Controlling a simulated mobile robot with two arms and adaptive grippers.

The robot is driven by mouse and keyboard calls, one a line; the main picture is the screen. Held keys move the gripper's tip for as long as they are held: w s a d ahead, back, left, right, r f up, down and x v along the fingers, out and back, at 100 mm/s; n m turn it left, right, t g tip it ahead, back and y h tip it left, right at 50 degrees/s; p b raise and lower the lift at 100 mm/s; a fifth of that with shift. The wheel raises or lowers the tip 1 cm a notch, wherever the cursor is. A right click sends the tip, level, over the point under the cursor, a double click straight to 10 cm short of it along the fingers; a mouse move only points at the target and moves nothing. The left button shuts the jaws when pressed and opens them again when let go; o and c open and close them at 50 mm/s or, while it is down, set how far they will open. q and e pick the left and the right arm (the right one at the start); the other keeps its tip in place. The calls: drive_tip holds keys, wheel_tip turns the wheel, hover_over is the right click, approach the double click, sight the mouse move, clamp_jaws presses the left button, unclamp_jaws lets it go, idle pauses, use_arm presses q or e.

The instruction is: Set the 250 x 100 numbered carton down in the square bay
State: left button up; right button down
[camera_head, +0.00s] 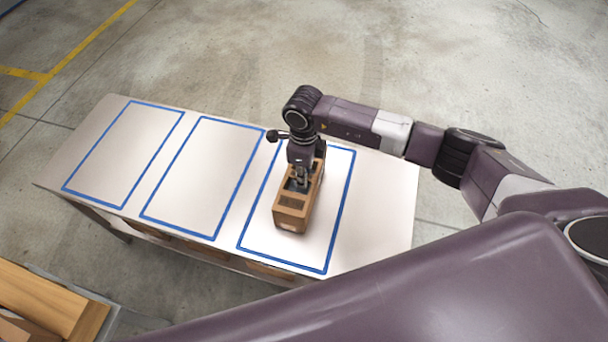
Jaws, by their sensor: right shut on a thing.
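My right gripper (300,182) comes down from above and is shut on the carton. I cannot tell whether the carton's underside touches the table. No number can be read on it. The far part of the carton is partly hidden by my right arm. My left gripper is not in view.
Two more blue-outlined bays, the middle one (203,178) and the left one (122,156), are empty on the same table (398,190). Brown boxes (45,300) stand at the lower left. The concrete floor behind the table is clear, with yellow lines at the left.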

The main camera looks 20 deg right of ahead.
drive_tip(key=shift+f, duration=0.25)
drive_tip(key=c, duration=1.8)
unclamp_jaws()
drive_tip(key=shift+o, duration=0.2)
